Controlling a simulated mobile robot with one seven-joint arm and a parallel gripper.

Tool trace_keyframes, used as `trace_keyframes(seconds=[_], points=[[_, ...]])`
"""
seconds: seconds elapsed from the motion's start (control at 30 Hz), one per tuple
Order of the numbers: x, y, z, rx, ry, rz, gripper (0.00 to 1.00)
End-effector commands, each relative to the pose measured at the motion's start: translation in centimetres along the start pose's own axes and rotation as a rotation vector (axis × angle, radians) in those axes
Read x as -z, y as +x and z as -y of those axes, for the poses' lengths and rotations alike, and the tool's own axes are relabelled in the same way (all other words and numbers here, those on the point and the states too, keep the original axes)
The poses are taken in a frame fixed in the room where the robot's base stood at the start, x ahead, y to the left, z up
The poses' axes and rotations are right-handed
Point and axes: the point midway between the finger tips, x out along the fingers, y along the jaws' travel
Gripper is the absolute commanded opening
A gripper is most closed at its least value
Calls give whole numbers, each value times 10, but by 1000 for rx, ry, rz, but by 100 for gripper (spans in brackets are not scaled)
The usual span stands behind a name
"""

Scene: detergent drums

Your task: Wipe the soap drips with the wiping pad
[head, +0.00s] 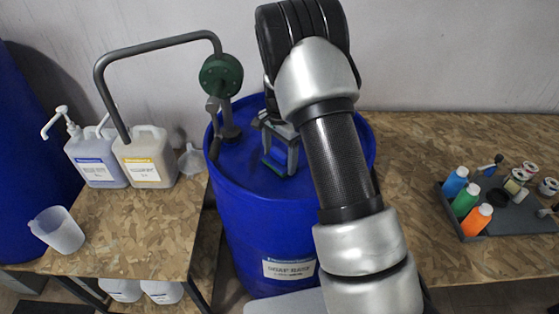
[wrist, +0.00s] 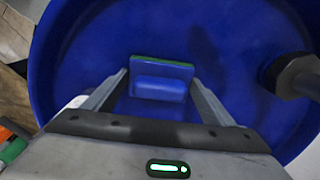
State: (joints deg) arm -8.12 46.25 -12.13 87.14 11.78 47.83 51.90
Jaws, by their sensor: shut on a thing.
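My gripper (head: 279,158) is shut on the wiping pad, over the lid of the blue drum (head: 243,215). In the wrist view the pad (wrist: 160,86) is a blue block with a green edge, held between the two fingertips. The drum lid also shows in the wrist view (wrist: 225,45). I cannot tell whether the pad touches the lid. I cannot make out soap drips on the lid in either view.
A green pump (head: 221,75) with a long bent pipe stands on the drum, left of my gripper. Two jugs (head: 147,158), a funnel (head: 191,160) and a beaker (head: 57,230) stand on the left table. A tray of bottles (head: 490,228) sits on the right table.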

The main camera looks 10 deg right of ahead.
Motion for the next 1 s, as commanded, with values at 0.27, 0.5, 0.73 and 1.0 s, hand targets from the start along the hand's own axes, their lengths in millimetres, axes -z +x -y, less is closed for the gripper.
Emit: trace_keyframes(seconds=[0.27,0.5,0.73,1.0], points=[[14,0,14,-1,1,0,43],[20,0,22,-1,1,0,43],[33,1,38,-1,1,0,43],[40,1,45,0,1,0,43]])
